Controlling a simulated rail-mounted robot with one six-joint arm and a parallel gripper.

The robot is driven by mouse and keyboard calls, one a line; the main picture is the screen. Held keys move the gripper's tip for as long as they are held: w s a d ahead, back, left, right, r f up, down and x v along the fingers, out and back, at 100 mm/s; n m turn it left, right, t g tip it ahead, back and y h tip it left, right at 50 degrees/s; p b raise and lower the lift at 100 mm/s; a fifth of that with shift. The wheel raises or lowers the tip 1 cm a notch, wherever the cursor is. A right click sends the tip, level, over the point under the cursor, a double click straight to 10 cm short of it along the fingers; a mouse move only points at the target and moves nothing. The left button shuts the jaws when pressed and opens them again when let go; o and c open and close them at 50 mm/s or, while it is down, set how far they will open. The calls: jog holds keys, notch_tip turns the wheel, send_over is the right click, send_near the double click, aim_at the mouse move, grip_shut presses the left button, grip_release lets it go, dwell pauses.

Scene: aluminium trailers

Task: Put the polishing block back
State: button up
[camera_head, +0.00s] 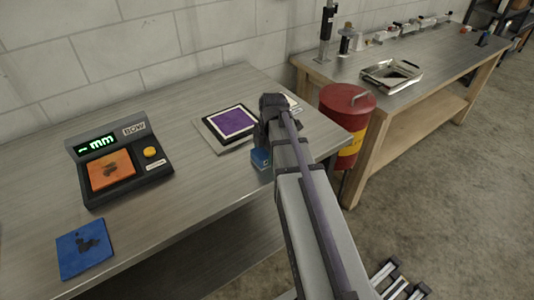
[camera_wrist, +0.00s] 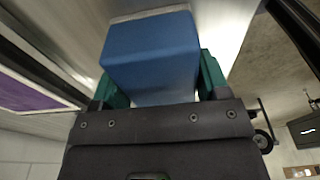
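A blue block (camera_wrist: 150,55) with a pale strip along its far edge fills the middle of the wrist view; it looks like the polishing block. The green fingers of my gripper (camera_wrist: 160,80) lie against both its sides, so my gripper appears shut on it. In the head view the blue block (camera_head: 261,158) shows low beside my arm, near the table's right front edge. My arm hides most of the gripper there. I cannot tell whether the block touches the table. A purple pad with a pale border (camera_head: 232,121) lies just left of the gripper, and also shows in the wrist view (camera_wrist: 28,95).
On the table (camera_head: 190,200) stand a black measuring device (camera_head: 155,172) with an orange pad (camera_head: 111,169), and a flat blue stained pad (camera_head: 84,248). A red and yellow bin (camera_head: 347,110) stands right of the table. A second bench (camera_head: 440,55) holds a metal tray (camera_head: 391,74).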

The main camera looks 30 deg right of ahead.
jog(key=o, duration=0.4)
notch_tip(320, 180, up, 13)
jog(key=d+p, duration=0.1)
jog(key=p, duration=1.2)
jog(key=s+a+m, duration=0.3)
jog(key=a+m, duration=0.2)
jog(key=m, duration=0.1)
jog(key=s+a+f+m+h+b, duration=0.1)
jog(key=s+a+m, duration=0.2)
jog(key=a+m, duration=0.3)
jog(key=s+a+m, duration=0.3)
jog(key=a+m, duration=0.2)
jog(key=m, duration=0.2)
jog(key=shift+s+a+f+b, duration=0.15)
jog(key=shift+a+f+b, duration=0.15)
jog(key=shift+a+f, duration=0.05)
